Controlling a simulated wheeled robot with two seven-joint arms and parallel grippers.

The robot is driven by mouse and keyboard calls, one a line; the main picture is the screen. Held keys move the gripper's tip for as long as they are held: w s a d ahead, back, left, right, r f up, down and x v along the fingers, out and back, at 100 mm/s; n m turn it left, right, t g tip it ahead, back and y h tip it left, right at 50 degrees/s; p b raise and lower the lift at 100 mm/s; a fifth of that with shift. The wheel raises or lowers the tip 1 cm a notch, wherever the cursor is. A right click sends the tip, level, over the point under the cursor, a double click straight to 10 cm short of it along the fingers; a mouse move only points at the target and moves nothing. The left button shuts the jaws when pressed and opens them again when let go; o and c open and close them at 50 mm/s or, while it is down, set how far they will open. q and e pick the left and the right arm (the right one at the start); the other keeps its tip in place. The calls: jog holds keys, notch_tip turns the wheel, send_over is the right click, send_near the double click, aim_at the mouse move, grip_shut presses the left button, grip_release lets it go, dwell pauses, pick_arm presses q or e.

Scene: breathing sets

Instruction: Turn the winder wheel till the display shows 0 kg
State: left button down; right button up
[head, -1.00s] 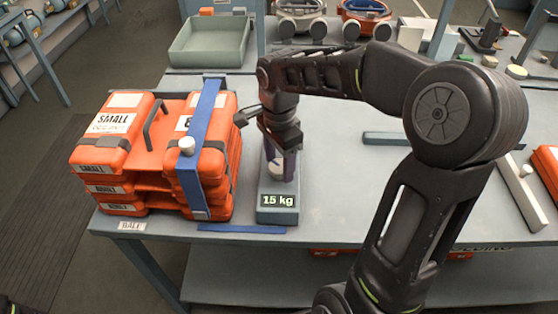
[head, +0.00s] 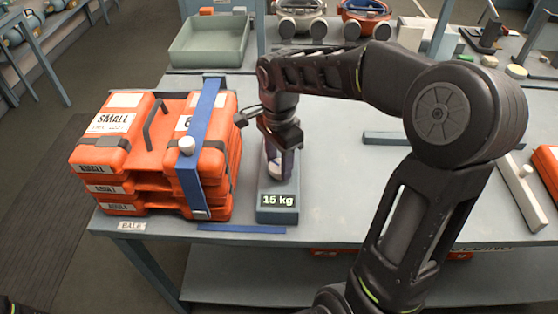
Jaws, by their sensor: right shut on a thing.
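The winder is a grey-blue box with a display (head: 278,201) that reads 15 kg on its front. Its pale winder wheel (head: 273,168) shows only in part below my right gripper. My right gripper (head: 280,150) reaches down over the winder and is shut on the wheel; its fingertips are mostly hidden. A blue strap (head: 206,125) runs over the stack of orange cases (head: 120,150) to the left of the winder. My left gripper is not in view.
A green-grey tray (head: 210,55) stands at the back left. A blue strip (head: 241,229) lies along the bench's front edge. The bench (head: 335,180) right of the winder is clear up to my right arm.

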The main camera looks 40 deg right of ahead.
jog(key=n, duration=1.2)
jog(key=shift+n, duration=0.3)
jog(key=n, duration=1.3)
jog(key=shift+p, duration=0.35)
jog(key=o, duration=1.4)
jog(key=shift+c, duration=0.2)
